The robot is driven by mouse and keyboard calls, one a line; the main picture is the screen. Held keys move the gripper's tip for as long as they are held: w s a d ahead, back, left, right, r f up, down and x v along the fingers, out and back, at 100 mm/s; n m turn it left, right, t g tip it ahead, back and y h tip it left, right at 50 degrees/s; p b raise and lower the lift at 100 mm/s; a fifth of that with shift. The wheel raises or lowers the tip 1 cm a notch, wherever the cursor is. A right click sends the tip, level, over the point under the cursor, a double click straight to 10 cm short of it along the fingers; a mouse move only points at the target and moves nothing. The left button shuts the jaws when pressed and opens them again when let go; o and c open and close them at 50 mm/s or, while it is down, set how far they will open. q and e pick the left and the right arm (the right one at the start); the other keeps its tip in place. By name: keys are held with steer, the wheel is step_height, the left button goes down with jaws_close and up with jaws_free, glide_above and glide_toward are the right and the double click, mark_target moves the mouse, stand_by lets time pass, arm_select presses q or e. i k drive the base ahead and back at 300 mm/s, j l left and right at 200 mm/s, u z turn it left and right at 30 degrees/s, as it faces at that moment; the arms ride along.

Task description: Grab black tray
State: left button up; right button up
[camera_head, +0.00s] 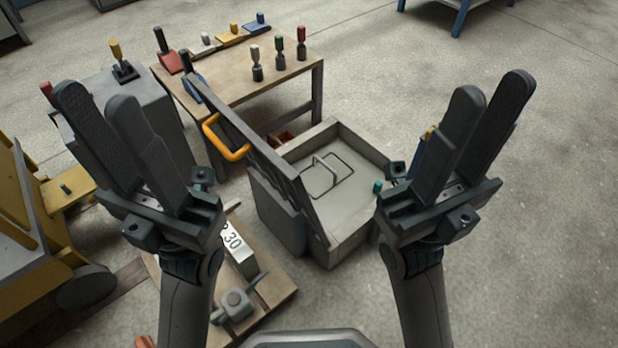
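No separate black tray stands out clearly. The nearest match is a dark, upright panel (262,150) with an orange handle (226,138), tilted along the left side of an open grey box (350,215). The box holds a wire-like loop on its pale floor. My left gripper (98,103) is raised at the left, its two fingers apart and empty. My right gripper (490,92) is raised at the right, also with fingers apart and empty. Neither touches the panel or the box.
A wooden table (250,85) with several coloured-handled tools stands behind. A yellow cart (25,235) is at the left. A low wooden board (275,305) with a "30" block (238,246) lies in front. The floor at the right is clear.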

mark_target(315, 156)
steer(key=i+l+u, duration=0.1)
steer(key=l+u, duration=0.15)
steer(key=u, duration=0.15)
steer(key=l+u, duration=0.2)
steer(key=u, duration=0.2)
steer(key=l+u, duration=0.3)
steer(key=l, duration=0.55)
steer(key=k+l+u, duration=0.1)
steer(key=l+u, duration=0.2)
steer(key=l, duration=0.6)
steer(key=k+l, duration=0.1)
steer(key=l, duration=1)
steer(key=k+l+u, duration=0.1)
steer(key=l, duration=0.5)
steer(key=k+l, duration=0.15)
steer(key=l, duration=0.4)
steer(key=k+l, duration=0.1)
steer(key=l, duration=0.45)
